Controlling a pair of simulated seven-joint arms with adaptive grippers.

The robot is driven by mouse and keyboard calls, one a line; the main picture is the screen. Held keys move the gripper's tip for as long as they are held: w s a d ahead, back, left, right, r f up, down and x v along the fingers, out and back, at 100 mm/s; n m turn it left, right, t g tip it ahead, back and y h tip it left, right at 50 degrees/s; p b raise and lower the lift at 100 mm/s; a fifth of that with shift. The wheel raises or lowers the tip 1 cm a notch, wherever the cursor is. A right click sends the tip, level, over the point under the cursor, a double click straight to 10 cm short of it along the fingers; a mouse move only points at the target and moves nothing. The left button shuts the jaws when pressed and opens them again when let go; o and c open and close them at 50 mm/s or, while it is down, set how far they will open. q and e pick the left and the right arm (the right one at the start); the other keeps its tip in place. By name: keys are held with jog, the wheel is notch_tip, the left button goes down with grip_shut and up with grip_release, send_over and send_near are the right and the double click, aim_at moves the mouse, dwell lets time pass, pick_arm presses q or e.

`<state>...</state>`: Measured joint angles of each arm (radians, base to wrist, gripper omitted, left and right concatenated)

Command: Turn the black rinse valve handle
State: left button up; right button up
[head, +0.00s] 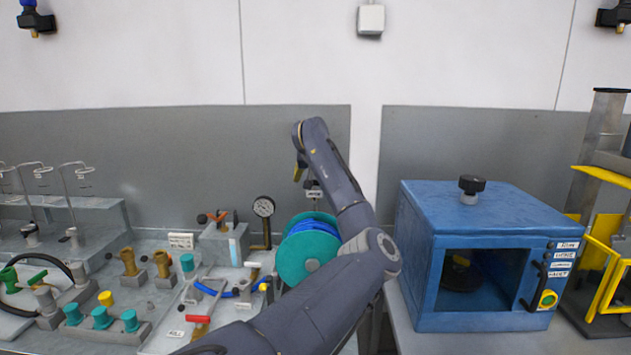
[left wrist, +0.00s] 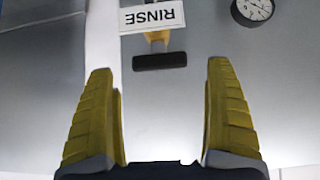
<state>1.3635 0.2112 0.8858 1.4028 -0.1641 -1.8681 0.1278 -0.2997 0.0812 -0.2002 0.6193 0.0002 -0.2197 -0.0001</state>
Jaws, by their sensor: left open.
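The black rinse valve handle (left wrist: 160,61) is a short dark bar on a yellow stem. In the left wrist view it lies across the picture, below an upside-down RINSE label (left wrist: 152,16). My left gripper (left wrist: 165,75) is open, with one yellow ribbed finger on each side of the view. The handle shows in the gap between the fingers, towards their tips, and I see no contact. In the head view my left gripper (head: 299,174) points down by the grey back panel, close to a small label (head: 314,194). My right gripper is out of view.
A teal and blue hose reel (head: 308,248) stands below my left forearm. A pressure gauge (head: 264,207) is just left of it. A blue cabinet (head: 480,250) stands to the right. Valves and fittings crowd the left bench (head: 160,215).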

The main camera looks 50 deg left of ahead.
pick_arm(q)
jog(key=v, duration=0.8)
jog(key=shift+s+d+r, duration=0.2)
jog(key=shift+d+r, duration=0.05)
